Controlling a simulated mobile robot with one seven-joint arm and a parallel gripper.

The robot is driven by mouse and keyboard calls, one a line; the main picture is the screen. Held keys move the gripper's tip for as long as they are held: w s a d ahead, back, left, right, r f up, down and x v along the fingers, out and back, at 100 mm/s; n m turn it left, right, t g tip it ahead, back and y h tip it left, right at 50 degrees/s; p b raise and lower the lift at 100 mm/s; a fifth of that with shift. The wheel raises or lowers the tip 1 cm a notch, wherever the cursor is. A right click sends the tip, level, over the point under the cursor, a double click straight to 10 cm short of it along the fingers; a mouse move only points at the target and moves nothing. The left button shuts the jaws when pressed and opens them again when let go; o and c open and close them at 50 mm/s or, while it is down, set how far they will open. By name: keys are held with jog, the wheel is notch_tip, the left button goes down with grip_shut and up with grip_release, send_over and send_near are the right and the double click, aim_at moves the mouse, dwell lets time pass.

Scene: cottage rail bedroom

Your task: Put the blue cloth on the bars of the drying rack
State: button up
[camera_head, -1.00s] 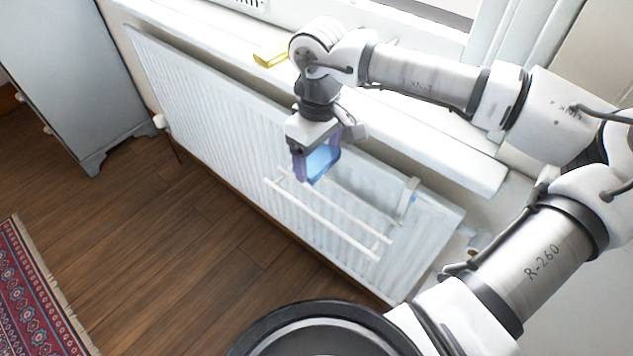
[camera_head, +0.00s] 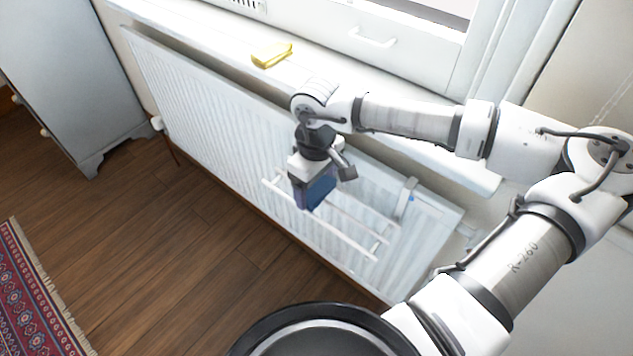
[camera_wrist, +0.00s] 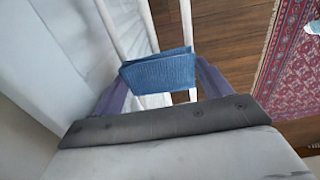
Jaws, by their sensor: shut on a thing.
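The blue cloth (camera_wrist: 158,72) is folded over and held between the two purple fingers of my gripper (camera_wrist: 160,82) in the wrist view. In the head view the cloth (camera_head: 319,190) shows at the end of my gripper (camera_head: 312,194), low in front of the radiator. The white drying rack (camera_head: 340,240) hangs on the radiator, its bars sticking out into the room. My gripper points down over the left part of the rack. In the wrist view the rack's bars (camera_wrist: 187,22) run behind and below the cloth. Whether the cloth touches them I cannot tell.
The white radiator (camera_head: 200,120) runs under the windowsill (camera_head: 225,55), where a yellow object (camera_head: 271,55) lies. A pale cabinet (camera_head: 70,75) stands at the far left. A red patterned rug (camera_head: 35,300) lies on the wooden floor (camera_head: 170,250), which is clear before the rack.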

aim_at(316, 185)
jog(key=o, duration=0.8)
jog(key=shift+f, duration=0.1)
jog(key=shift+c, duration=0.2)
notch_tip(316, 185, up, 12)
jog(key=shift+r, duration=0.2)
